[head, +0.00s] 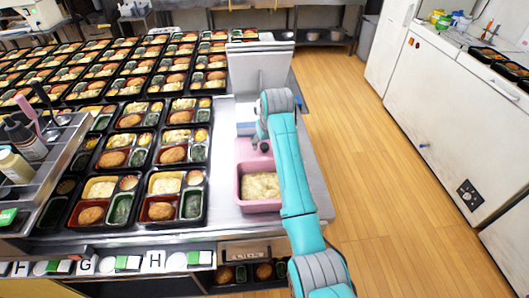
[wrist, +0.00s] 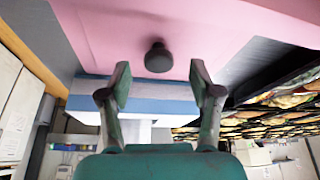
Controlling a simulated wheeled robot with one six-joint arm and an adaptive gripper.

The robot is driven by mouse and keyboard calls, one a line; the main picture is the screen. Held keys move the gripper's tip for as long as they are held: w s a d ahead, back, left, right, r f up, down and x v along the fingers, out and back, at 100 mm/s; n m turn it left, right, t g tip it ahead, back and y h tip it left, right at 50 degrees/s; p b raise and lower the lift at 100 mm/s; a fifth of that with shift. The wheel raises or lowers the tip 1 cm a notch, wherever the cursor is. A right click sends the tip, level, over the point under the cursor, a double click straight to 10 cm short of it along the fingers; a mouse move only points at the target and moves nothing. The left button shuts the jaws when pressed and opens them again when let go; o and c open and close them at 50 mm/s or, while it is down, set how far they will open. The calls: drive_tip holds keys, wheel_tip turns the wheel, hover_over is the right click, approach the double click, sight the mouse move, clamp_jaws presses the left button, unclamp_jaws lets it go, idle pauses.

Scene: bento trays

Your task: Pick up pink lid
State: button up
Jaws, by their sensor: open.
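The pink lid (wrist: 110,30) fills the upper part of the wrist view as a flat pink surface with a dark round knob (wrist: 158,57). My gripper (wrist: 160,78) is open and empty. Its two fingers stand apart, one to each side below the knob in the picture, with a visible gap to it. In the head view, my arm covers most of the lid; a pink strip (head: 243,149) shows left of the arm, behind the open pink container (head: 241,188) of pale food.
A blue and white object (head: 245,128) stands just behind the lid. Many filled bento trays (head: 125,148) cover the table to the left. A tall metal panel (head: 258,70) rises behind. The wooden floor at right is clear.

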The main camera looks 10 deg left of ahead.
sight(264, 145)
drive_tip(key=shift+x, duration=1.6)
drive_tip(key=shift+w, duration=0.1)
clamp_jaws()
drive_tip(key=shift+r, duration=0.15)
